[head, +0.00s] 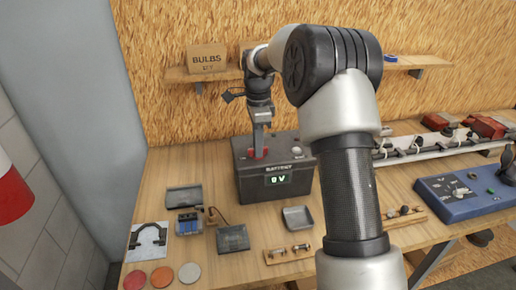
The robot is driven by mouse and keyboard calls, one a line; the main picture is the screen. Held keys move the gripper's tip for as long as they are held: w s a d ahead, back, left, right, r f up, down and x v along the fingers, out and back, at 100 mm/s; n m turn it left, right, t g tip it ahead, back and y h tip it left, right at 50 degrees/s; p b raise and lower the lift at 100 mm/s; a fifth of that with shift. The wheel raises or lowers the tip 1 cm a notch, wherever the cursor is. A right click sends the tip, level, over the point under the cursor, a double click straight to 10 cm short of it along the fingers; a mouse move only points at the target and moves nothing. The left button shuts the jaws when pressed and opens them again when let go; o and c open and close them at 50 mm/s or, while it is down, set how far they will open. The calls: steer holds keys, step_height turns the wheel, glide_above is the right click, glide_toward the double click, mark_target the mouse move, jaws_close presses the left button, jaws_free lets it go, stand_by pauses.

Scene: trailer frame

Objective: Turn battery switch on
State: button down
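The battery (300,183) is a dark grey box on the workbench, labelled "BATTERY". Its small green display (278,179) reads "0V". My gripper (260,148) points straight down at the top left of the battery. Its fingertips are at a small red part (259,154) on the battery's top. Whether they touch or grip it, and whether this red part is the switch, I cannot tell. A pale round knob or terminal (296,150) sits on the battery's top right. My arm covers the area right of the battery.
A shelf with a "BULBS" box (207,57) is behind my arm. Small trays (299,217), a dark box (232,238) and coloured discs (161,277) lie in front of the battery. A blue unit (462,192) and a trailer light bar (430,148) are at right.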

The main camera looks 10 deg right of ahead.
stand_by(0.4)
steer(key=m+p, duration=0.1)
steer(key=m, duration=0.2)
steer(key=shift+r, duration=0.1)
steer(key=shift+m, duration=1.1)
steer(key=m+p, duration=0.1)
steer(key=m, duration=0.3)
steer(key=shift+p, duration=0.35)
steer(key=shift+m, duration=0.6)
